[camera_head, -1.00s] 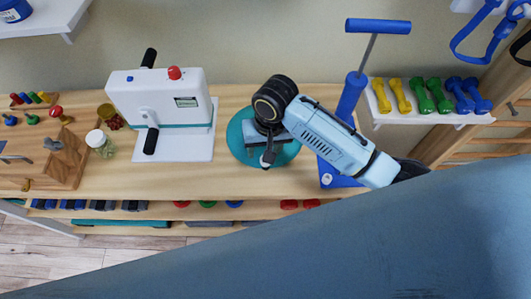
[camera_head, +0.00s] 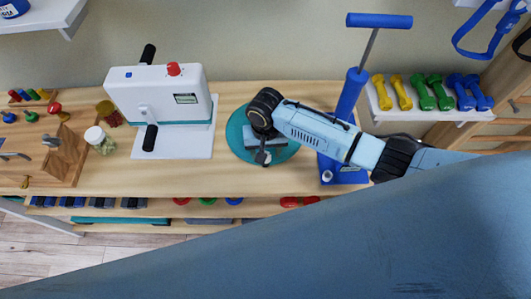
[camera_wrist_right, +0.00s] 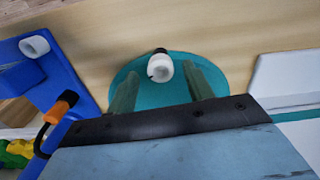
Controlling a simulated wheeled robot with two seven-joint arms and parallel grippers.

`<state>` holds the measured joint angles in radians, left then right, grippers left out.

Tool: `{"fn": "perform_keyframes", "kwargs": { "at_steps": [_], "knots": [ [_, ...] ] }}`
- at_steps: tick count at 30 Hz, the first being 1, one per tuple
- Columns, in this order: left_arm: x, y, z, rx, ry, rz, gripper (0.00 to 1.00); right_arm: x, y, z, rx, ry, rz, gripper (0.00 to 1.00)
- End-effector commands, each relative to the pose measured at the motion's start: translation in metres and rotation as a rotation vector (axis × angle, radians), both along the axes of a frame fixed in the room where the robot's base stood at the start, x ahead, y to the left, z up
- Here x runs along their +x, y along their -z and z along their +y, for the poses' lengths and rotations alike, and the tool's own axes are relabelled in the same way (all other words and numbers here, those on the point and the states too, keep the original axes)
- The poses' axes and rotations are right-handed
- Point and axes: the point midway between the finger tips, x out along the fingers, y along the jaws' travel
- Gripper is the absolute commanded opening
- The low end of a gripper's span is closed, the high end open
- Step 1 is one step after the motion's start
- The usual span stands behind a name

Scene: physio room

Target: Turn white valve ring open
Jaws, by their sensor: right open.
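The white valve ring (camera_wrist_right: 160,68) with a dark centre sits at the near edge of a teal round disc (camera_wrist_right: 178,60). The disc lies flat on the wooden bench and also shows in the head view (camera_head: 237,141). My right gripper (camera_wrist_right: 166,82) is open, with its two fingers apart over the disc, one on each side of the ring. I cannot tell whether they touch it. In the head view my right gripper (camera_head: 263,148) is above the disc, and its wrist hides part of it. My left gripper is not in view.
A blue pump (camera_head: 350,95) stands right of the disc, with another white round piece (camera_wrist_right: 34,46) on its base. A white device (camera_head: 160,95) with black handles stands left. Dumbbells (camera_head: 433,92) fill a right shelf. Bare bench (camera_head: 220,180) shows in front of the disc.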

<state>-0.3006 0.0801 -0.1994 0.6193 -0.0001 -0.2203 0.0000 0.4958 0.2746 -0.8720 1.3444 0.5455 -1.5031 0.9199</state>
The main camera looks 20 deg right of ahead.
Motion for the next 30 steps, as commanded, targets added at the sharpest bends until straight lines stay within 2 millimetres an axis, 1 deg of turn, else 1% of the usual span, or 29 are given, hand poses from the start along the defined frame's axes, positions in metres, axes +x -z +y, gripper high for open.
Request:
{"fn": "perform_keyframes", "kwargs": {
  "at_steps": [1,3,6,14,17,24,30],
  "knots": [
    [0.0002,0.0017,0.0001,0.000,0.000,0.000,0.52,0.0002,0.0061,0.0005,0.000,0.000,0.000,0.52],
    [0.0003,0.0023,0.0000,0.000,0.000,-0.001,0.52,0.0003,0.0111,0.0004,0.000,0.000,0.000,0.52],
    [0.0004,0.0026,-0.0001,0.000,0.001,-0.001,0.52,0.0005,0.0149,0.0005,0.001,-0.001,-0.002,0.52],
    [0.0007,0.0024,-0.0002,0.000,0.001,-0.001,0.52,0.0005,0.0155,0.0004,0.001,-0.001,-0.002,0.52],
    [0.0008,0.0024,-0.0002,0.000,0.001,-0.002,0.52,0.0005,0.0154,0.0004,0.001,-0.001,-0.002,0.40],
    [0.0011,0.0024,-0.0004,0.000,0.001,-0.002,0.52,0.0004,0.0153,0.0003,0.001,-0.001,-0.002,0.08],
    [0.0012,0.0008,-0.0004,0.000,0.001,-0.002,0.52,0.0004,0.0149,0.0001,0.001,-0.013,-0.001,0.08]
  ]
}}
